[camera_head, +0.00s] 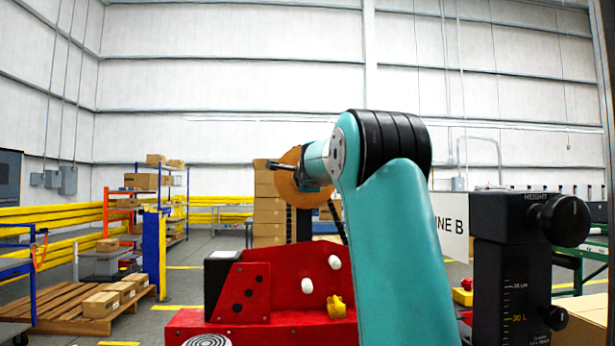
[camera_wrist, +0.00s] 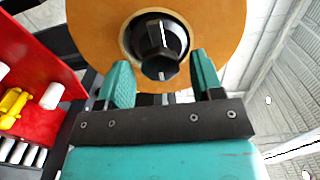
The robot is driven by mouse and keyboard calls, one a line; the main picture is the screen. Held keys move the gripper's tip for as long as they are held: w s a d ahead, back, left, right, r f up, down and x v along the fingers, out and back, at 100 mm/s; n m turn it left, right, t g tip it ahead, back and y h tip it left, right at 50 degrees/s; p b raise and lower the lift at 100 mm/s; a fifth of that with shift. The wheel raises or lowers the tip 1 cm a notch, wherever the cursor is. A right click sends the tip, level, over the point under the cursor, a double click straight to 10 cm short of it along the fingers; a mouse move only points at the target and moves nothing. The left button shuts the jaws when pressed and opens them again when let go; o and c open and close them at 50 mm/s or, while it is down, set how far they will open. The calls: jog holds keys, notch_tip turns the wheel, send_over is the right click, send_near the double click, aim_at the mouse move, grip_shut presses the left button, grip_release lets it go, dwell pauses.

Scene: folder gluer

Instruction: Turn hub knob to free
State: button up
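The hub knob (camera_wrist: 158,45) is black with a ridged grip and sits at the centre of a large orange-brown disc (camera_wrist: 222,22) in the wrist view. The disc also shows in the head view (camera_head: 289,187), partly hidden by my arm; the knob cannot be made out there. My gripper (camera_wrist: 160,66) is open, with one teal finger at the lower left of the knob and one at the lower right. The knob appears between or just beyond the fingertips. I see no clear contact, and the depth of the gap is hard to tell.
A red machine part (camera_head: 290,285) with white pegs and a yellow knob (camera_head: 336,306) stands below the disc. A black height scale with a knob (camera_head: 565,221) stands at the right. Stacked cartons (camera_head: 270,205) are behind. A pallet (camera_head: 75,305) lies at the left.

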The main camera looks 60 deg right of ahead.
jog(key=shift+a, duration=0.15)
jog(key=b+v, duration=0.4)
jog(key=v, duration=1.3)
jog(key=shift+a, duration=0.1)
